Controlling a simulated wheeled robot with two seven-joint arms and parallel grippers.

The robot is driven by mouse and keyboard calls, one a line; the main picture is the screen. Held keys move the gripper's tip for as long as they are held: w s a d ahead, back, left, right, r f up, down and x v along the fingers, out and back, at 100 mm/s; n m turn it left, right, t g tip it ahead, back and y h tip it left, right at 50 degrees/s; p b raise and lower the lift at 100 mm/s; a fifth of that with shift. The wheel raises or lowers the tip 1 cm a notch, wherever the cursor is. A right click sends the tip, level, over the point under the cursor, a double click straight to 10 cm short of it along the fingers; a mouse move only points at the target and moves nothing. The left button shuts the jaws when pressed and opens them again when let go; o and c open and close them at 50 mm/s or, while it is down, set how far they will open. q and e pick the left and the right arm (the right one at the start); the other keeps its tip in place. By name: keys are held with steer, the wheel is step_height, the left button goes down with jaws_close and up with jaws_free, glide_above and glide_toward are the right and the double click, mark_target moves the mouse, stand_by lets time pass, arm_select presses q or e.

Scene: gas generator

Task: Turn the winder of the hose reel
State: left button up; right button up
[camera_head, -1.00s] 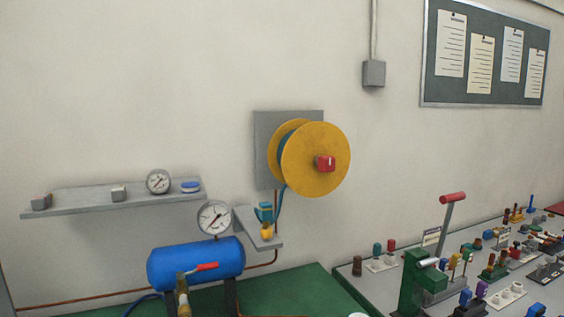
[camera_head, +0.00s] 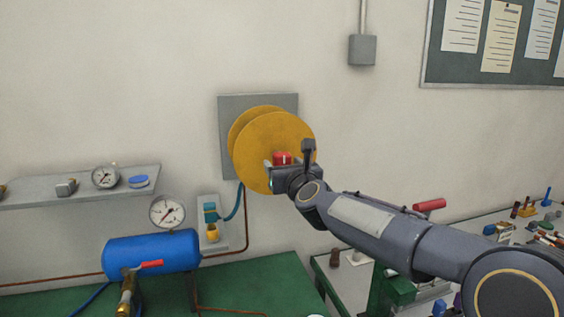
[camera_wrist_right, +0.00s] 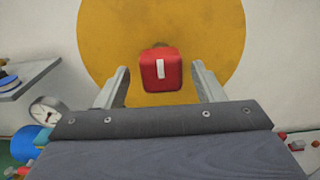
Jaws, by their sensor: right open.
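The hose reel (camera_head: 266,130) is a yellow disc on a grey wall plate (camera_head: 232,110), with a blue hose hanging below it. Its winder (camera_head: 282,157) is a red block with a white mark at the disc's centre. In the right wrist view the red winder (camera_wrist_right: 160,70) shows whole, with the white mark upright. My right gripper (camera_wrist_right: 160,88) is open, one finger to each side of the winder with gaps between, so it appears apart from both fingers. In the head view my right gripper (camera_head: 283,165) partly covers the lower disc. My left gripper is not in view.
A blue tank (camera_head: 152,252) with a gauge (camera_head: 167,212) and red-handled valve stands at lower left. A cluttered bench (camera_head: 350,285) lies at right, under my right arm. The wall above the reel is clear.

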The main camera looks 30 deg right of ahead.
steer(key=shift+x, duration=0.9)
steer(key=shift+w+d, duration=0.15)
steer(key=shift+w, duration=0.05)
steer(key=shift+c, duration=0.3)
steer(key=c, duration=0.9)
